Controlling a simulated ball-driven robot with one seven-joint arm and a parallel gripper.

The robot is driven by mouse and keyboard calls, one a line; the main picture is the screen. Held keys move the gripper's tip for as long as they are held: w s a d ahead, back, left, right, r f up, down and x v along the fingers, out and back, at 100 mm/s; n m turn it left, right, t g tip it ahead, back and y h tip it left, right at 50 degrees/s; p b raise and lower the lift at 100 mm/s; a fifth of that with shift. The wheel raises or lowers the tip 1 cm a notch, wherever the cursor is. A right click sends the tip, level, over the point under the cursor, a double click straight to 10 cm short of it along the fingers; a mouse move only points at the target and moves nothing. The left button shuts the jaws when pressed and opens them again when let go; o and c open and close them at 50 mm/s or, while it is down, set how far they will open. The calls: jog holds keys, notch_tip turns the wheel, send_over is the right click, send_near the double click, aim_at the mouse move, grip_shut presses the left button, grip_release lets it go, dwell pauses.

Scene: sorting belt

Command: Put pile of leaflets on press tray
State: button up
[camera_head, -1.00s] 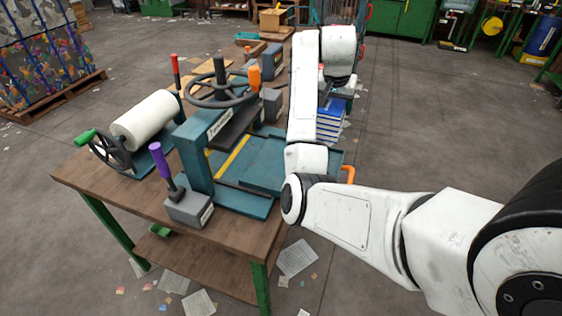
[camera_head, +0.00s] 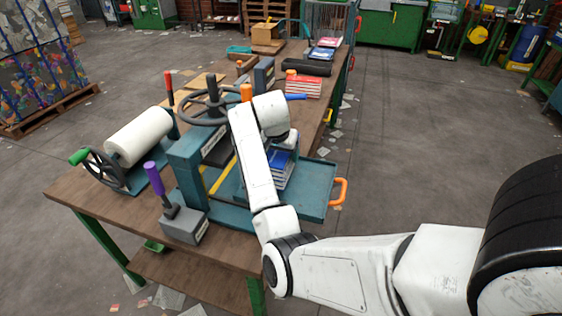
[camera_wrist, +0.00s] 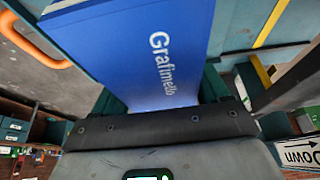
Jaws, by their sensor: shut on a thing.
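The pile of leaflets (camera_head: 283,168) is a blue-and-white stack over the teal press tray (camera_head: 316,197), beside the press. My gripper (camera_wrist: 165,125) is shut on the pile. In the wrist view the blue top leaflet (camera_wrist: 135,45) reads "Grafimello" and runs away from the dark jaw edge. In the head view my arm hides the fingers and part of the pile. I cannot tell whether the pile touches the tray. The tray sticks out to the right and has an orange handle (camera_head: 340,191).
The teal press (camera_head: 190,160) with its dark handwheel (camera_head: 213,108) stands close left of my arm. A purple-handled lever (camera_head: 155,178) and a white roll (camera_head: 138,136) are further left. A red stack (camera_head: 303,87) lies on the wooden table (camera_head: 85,190) behind. The tray's right part is bare.

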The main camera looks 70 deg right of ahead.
aim_at(280, 157)
jog(key=shift+w+a+f+p, duration=0.15)
jog(key=shift+f+p, duration=0.15)
jog(key=shift+f, duration=1.4)
jog(key=shift+f, duration=0.15)
jog(key=o, duration=1.5)
jog(key=shift+c, duration=0.2)
jog(key=b+v, duration=0.1)
jog(key=v, duration=1.1)
